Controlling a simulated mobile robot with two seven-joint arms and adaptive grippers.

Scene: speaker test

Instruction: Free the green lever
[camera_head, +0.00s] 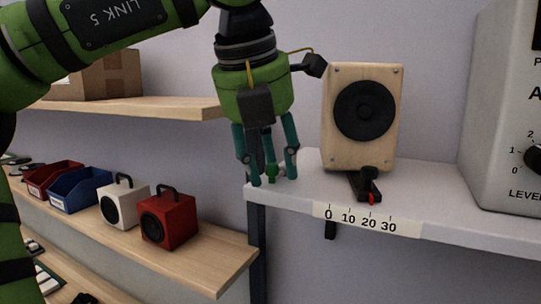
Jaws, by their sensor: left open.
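My left gripper (270,178) points down over the left end of the white shelf, with its teal fingers apart. A wooden speaker (341,137) with a black cone stands upright on the shelf, right of my gripper. A black bracket with a red tip (370,187) sits at its foot. My right gripper is not in view.
The white shelf (450,232) carries a scale strip (367,220) on its front edge. A large grey instrument (495,120) stands at the right. On the lower left wooden shelf are a red speaker (178,218), a white speaker (135,199) and blue (75,192) and red bins (45,181).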

